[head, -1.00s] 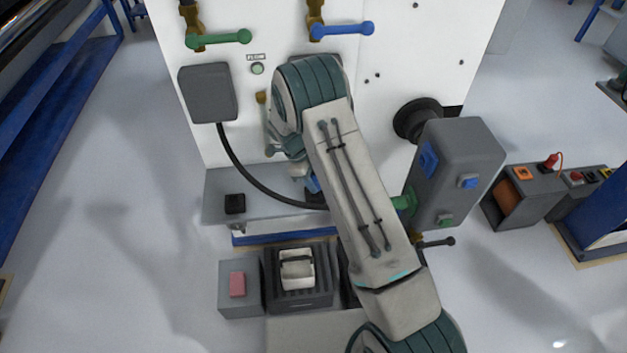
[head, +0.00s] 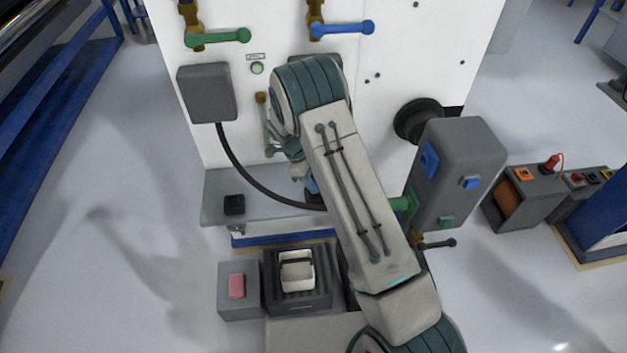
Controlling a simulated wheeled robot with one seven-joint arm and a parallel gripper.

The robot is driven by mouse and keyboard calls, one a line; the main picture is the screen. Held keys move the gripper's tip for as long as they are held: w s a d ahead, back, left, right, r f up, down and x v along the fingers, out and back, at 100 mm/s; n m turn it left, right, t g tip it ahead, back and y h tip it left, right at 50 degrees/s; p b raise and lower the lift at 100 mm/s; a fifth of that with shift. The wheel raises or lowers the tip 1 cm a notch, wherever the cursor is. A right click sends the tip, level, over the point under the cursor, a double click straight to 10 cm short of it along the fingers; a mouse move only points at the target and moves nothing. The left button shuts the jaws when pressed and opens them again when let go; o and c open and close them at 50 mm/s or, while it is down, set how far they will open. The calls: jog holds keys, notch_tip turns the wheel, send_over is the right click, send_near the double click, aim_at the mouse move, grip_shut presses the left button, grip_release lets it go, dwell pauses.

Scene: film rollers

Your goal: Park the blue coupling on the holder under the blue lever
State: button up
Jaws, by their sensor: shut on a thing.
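The blue lever (head: 342,29) sticks out to the right from a brass valve at the top of the white panel. The area below it is mostly covered by my arm; only the edge of a grey part (head: 347,64) shows, and I cannot make out the holder. A small blue piece (head: 312,186), apparently the blue coupling, shows at my forearm's left edge, near the end of a black hose. My gripper (head: 300,171) is largely hidden behind my arm beside this piece, just above the grey shelf. It is shut on the piece, though its fingertips are not clear.
A green lever (head: 218,37) sits left of the blue one, above a grey box (head: 207,93) from which the black hose (head: 246,172) hangs. A grey shelf (head: 270,207) holds a black block (head: 234,204). A grey housing (head: 456,170) stands close on my arm's right.

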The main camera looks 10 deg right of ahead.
jog(key=shift+f+b, duration=0.55)
jog(key=shift+b, duration=0.4)
jog(key=o, duration=1.2)
jog(key=shift+c, duration=0.2)
jog(key=v, duration=1.3)
jog(key=s+d+r+n+y, duration=0.1)
jog(key=s+d+r+n, duration=0.3)
jog(key=r, duration=0.4)
jog(key=s+d+r+n+t+y+p, duration=0.1)
jog(key=s+d+r+n, duration=0.2)
jog(key=s+n, duration=0.3)
jog(key=s+d+r+n+t+y+p, duration=0.1)
jog(key=s+r+n, duration=0.4)
jog(key=s, duration=0.6)
jog(key=s+d+r+n+t+y+p, duration=0.1)
jog(key=s+d+r+n, duration=0.3)
jog(key=s, duration=0.5)
jog(key=n+t+p, duration=0.1)
jog(key=n, duration=0.1)
jog(key=shift+d+n, duration=0.4)
